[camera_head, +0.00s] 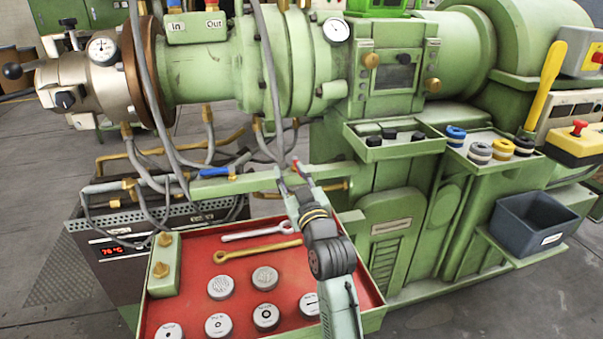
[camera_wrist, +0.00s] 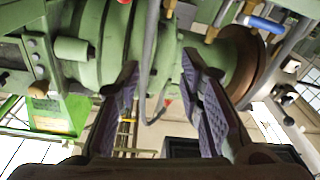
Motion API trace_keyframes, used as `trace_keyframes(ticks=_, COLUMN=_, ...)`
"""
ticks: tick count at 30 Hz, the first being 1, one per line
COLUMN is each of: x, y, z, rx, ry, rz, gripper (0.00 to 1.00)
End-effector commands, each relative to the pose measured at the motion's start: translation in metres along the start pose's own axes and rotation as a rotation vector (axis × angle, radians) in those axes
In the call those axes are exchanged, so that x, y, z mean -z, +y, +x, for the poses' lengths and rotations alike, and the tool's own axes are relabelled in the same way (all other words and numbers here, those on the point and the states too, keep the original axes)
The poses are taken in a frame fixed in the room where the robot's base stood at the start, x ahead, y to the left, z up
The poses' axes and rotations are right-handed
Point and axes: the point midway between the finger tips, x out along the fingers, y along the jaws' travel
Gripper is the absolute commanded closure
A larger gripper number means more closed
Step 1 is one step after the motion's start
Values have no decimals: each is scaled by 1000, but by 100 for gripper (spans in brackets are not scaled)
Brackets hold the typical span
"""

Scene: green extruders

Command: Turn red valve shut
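A small red handle (camera_head: 297,166), which looks like the red valve, shows on the green horizontal pipe just above the tip of my arm in the head view. It is partly covered by my gripper (camera_head: 291,184). In the wrist view my gripper (camera_wrist: 160,85) is open, its two dark ridged fingers wide apart with nothing clearly held between them. A small red spot (camera_wrist: 168,102) shows between the fingers; I cannot tell whether it is the valve. How far the handle is turned cannot be made out.
A blue valve handle (camera_head: 215,172) sits left on the same pipe; it also shows in the wrist view (camera_wrist: 264,24). Grey hoses (camera_head: 270,80) hang close to my gripper. Below is a red tray (camera_head: 200,259) with wrenches and round weights. The green extruder (camera_head: 207,73) stands behind.

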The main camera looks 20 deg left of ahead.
Motion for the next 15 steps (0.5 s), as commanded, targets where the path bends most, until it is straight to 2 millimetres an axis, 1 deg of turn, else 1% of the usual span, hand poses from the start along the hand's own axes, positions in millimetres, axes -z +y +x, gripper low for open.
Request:
trace_keyframes(ticks=1, x=-24, y=15, z=-4, rx=-17, ry=-48, rz=7, gripper=66)
trace_keyframes(ticks=3, x=-43, y=27, z=-9, rx=-29, ry=-91, rz=13, gripper=66)
trace_keyframes(ticks=5, x=-53, y=32, z=-10, rx=-32, ry=-114, rz=16, gripper=66)
trace_keyframes(ticks=8, x=-59, y=36, z=-6, rx=-34, ry=-128, rz=18, gripper=66)
trace_keyframes(ticks=10, x=-59, y=36, z=3, rx=-33, ry=-129, rz=18, gripper=66)
trace_keyframes(ticks=15, x=-60, y=37, z=35, rx=-32, ry=-128, rz=17, gripper=66)
